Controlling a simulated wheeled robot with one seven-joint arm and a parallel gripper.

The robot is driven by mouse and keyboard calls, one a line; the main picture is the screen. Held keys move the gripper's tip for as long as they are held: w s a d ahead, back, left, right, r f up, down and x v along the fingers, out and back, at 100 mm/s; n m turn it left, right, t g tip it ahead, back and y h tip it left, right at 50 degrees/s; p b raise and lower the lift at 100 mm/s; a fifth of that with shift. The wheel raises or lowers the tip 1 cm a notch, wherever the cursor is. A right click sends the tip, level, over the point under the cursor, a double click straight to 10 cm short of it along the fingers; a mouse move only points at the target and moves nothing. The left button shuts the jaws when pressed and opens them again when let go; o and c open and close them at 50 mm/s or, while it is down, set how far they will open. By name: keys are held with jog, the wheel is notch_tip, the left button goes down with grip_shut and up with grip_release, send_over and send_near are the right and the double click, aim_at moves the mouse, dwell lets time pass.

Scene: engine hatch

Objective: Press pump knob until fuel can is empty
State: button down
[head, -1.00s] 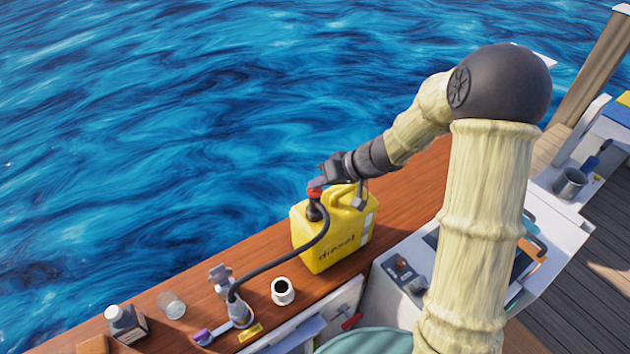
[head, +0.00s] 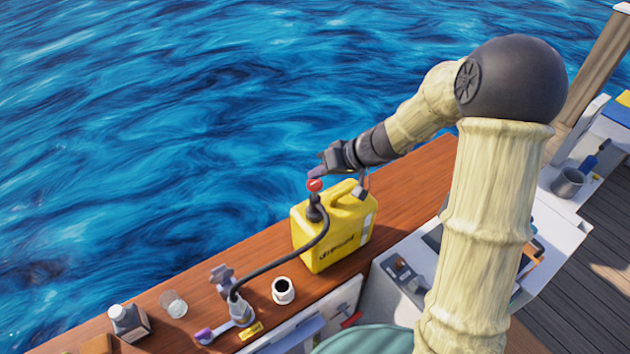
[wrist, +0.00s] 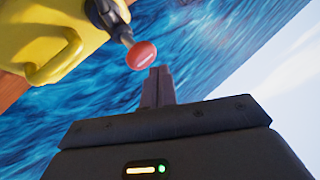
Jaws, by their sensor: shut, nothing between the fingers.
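The yellow fuel can (head: 310,240) stands upright on the wooden ledge, with dark lettering blurred on its front. A black pump rises from its top, capped by a red knob (head: 314,185). My gripper (head: 315,173) is shut and empty just above the knob. In the wrist view my gripper's closed fingertips (wrist: 159,72) are close to the red knob (wrist: 141,55), and a small gap shows between them. The yellow can (wrist: 40,35) fills the upper left there. A black hose (head: 287,268) runs from the pump to a grey metal fitting (head: 240,312) on the ledge.
A white cup (head: 283,291) with dark contents stands between can and fitting. A clear glass (head: 173,304) and a dark bottle (head: 128,321) are farther left on the ledge (head: 415,180). Water lies beyond its edge. The ledge right of the can is bare.

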aim_at(319, 185)
jog(key=shift+r+p, duration=1.2)
jog(key=shift+r, duration=1.35)
jog(key=s+d+f+m+h, duration=0.2)
jog(key=s+d+m+h, duration=0.3)
jog(key=s+d, duration=0.9)
jog(key=s+h, duration=0.3)
jog(key=s, duration=0.1)
jog(key=shift+d+f+g+h, duration=0.15)
jog(key=shift+d+g+h, duration=0.05)
jog(key=shift+g+h, duration=0.1)
